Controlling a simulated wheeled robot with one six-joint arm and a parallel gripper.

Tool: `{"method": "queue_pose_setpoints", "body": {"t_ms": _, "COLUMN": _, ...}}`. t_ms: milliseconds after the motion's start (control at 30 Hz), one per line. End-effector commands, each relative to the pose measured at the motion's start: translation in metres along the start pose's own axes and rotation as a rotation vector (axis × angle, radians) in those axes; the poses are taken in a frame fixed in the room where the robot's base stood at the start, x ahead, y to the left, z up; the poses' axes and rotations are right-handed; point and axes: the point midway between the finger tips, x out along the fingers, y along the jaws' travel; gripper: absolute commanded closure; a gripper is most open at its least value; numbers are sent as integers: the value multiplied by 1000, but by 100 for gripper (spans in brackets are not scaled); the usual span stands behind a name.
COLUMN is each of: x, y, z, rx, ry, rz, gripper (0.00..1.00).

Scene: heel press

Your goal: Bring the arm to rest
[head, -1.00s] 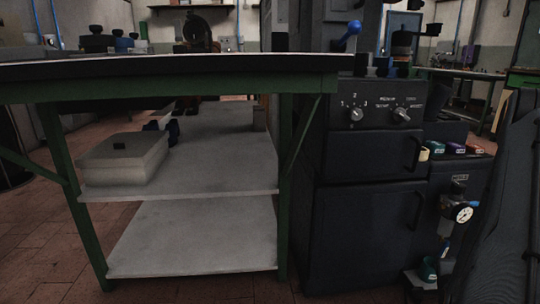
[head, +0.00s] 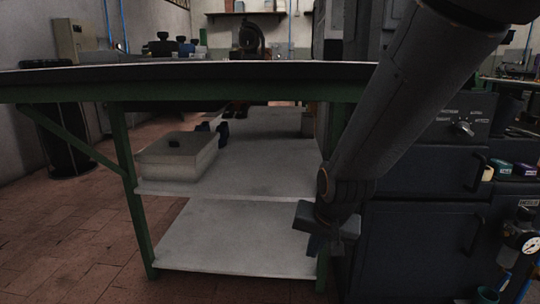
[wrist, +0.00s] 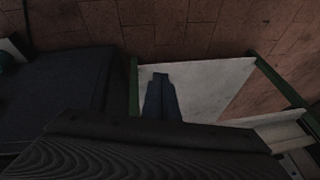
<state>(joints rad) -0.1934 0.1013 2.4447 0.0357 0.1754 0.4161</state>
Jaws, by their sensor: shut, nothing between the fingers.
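My gripper (head: 318,246) hangs low at the end of my arm in the head view, pointing down in front of the right end of the lower shelf. Its fingers (wrist: 160,80) show in the wrist view as a dark bluish pair close together, shut and empty. My arm comes down from the upper right of the head view and covers part of the dark press cabinet.
A green-framed workbench (head: 190,90) with pale lower shelves (head: 240,238) stands ahead. A lidded box (head: 178,156) sits on its upper shelf. The dark cabinet (head: 425,235) with a knob and pressure gauge (head: 530,245) is on the right.

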Motion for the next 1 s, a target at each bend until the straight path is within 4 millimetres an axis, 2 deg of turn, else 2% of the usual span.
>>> {"method": "queue_pose_setpoints", "body": {"t_ms": 33, "x": -18, "y": -24, "z": 23, "rx": -89, "ry": -38, "rz": -19, "gripper": 100}}
{"method": "queue_pose_setpoints", "body": {"t_ms": 100, "x": -40, "y": -44, "z": 56, "rx": -204, "ry": -100, "rz": -34, "gripper": 100}}
{"method": "queue_pose_setpoints", "body": {"t_ms": 200, "x": -66, "y": -62, "z": 96, "rx": -340, "ry": -174, "rz": -55, "gripper": 100}}
{"method": "queue_pose_setpoints", "body": {"t_ms": 300, "x": -86, "y": -71, "z": 127, "rx": -441, "ry": -230, "rz": -71, "gripper": 100}}
{"method": "queue_pose_setpoints", "body": {"t_ms": 500, "x": -117, "y": -78, "z": 173, "rx": -599, "ry": -311, "rz": -101, "gripper": 100}}
{"method": "queue_pose_setpoints", "body": {"t_ms": 800, "x": -156, "y": -76, "z": 227, "rx": -794, "ry": -409, "rz": -142, "gripper": 100}}
{"method": "queue_pose_setpoints", "body": {"t_ms": 1000, "x": -170, "y": -72, "z": 214, "rx": -761, "ry": -406, "rz": -123, "gripper": 100}}
